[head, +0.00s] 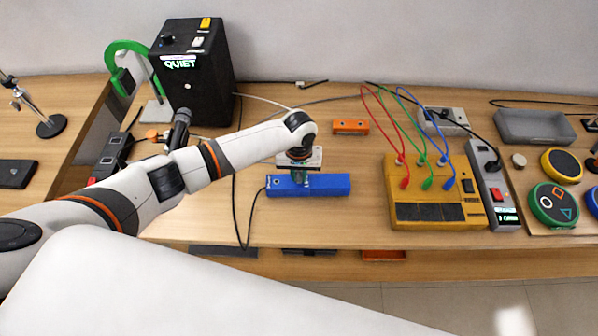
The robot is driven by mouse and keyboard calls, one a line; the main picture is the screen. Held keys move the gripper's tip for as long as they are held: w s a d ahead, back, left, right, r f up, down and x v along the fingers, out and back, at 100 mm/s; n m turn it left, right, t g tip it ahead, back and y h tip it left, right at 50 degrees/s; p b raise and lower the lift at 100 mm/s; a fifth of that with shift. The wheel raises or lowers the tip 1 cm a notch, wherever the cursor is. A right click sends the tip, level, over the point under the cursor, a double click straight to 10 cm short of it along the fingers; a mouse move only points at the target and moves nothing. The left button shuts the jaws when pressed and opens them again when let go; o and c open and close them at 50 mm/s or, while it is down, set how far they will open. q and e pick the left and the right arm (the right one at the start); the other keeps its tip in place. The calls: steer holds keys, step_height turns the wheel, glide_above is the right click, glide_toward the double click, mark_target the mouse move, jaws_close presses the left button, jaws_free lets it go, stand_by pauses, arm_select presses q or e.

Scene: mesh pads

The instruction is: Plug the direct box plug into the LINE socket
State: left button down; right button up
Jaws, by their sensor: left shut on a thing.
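The long blue box (335,185), which looks like the direct box, lies on the table below my left gripper. A thin black cord runs at its left end. My left gripper (297,177) points down over the middle of this box, shut on a small teal thing that seems to be the direct box plug. The wrist and fingers hide most of it, and I cannot tell whether it touches the box. A grey strip (497,195) with a red switch and small lit labels stands at the right. I cannot read which socket is LINE. My right gripper is not in view.
A yellow unit (437,212) with red, green and blue cables stands right of the blue box. An orange block (350,127) lies behind. A black speaker (193,72) stands back left. Round pads (553,204) and a grey tray (534,126) are at the right.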

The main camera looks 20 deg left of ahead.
arm_select(q)
steer(key=shift+f, duration=0.25)
steer(key=c, duration=1.3)
jaws_free()
steer(key=shift+o, duration=0.2)
steer(key=shift+r, duration=0.1)
step_height(320, 180, up, 12)
steer(key=shift+f+b, duration=0.1)
steer(key=shift+b, duration=0.65)
